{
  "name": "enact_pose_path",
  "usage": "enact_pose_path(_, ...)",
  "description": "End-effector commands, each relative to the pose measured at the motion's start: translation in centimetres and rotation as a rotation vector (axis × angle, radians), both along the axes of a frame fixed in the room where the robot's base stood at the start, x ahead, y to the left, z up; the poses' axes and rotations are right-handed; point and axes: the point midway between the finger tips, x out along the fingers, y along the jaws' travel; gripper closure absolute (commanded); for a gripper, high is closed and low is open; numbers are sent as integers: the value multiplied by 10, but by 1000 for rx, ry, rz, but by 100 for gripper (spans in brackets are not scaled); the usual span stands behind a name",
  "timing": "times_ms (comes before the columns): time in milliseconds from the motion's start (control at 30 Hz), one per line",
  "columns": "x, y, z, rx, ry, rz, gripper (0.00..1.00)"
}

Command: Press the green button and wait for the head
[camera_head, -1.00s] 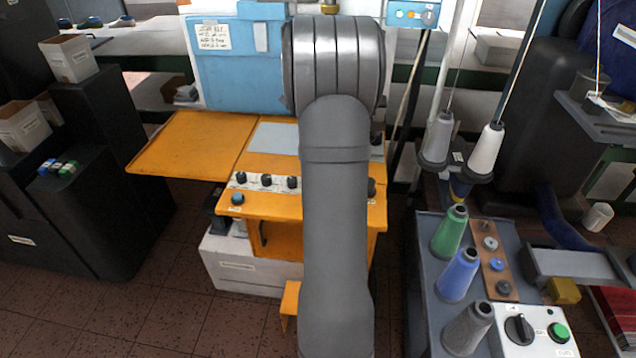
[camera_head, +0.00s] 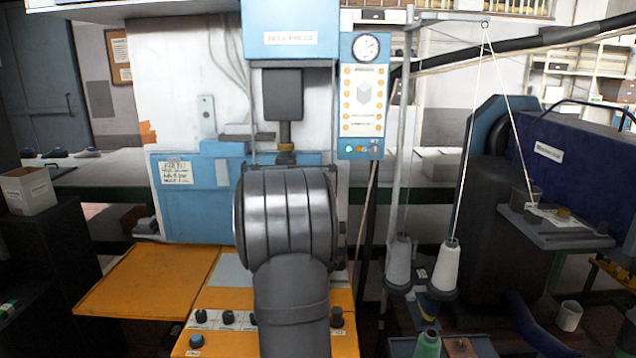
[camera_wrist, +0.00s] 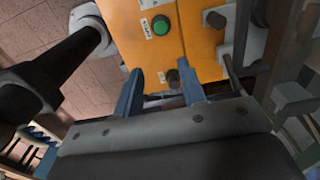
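The green button (camera_wrist: 160,25) is round and sits on an orange panel (camera_wrist: 205,45) beside a white label in the wrist view. In the head view my arm covers part of the orange table, and I cannot make out this button. My gripper (camera_wrist: 157,84) has two blue fingers standing apart with nothing between them. In the picture it is below the button, and the fingers look clear of it. A dark knob (camera_wrist: 173,78) shows between the fingertips. The press head (camera_head: 283,95), a dark cylinder with a rod, hangs under a blue housing. My arm hides what is below it.
Several black knobs (camera_head: 228,317) and a blue button (camera_head: 196,341) line the orange table (camera_head: 150,280). A panel with a gauge (camera_head: 366,47) stands right of the press. Thread cones (camera_head: 445,270) stand at the right. Dark shelving with a white box (camera_head: 28,190) is at the left.

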Motion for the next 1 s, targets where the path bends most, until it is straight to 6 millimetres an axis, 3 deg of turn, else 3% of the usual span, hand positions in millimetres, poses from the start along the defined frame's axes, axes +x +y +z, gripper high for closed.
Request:
enact_pose_path(33, 0, 0, 0, 0, 0, 0, 73)
enact_pose_path(167, 0, 0, 0, 0, 0, 0, 98)
enact_pose_path(200, 0, 0, 0, 0, 0, 0, 100)
enact_pose_path(1000, 0, 0, 0, 0, 0, 0, 100)
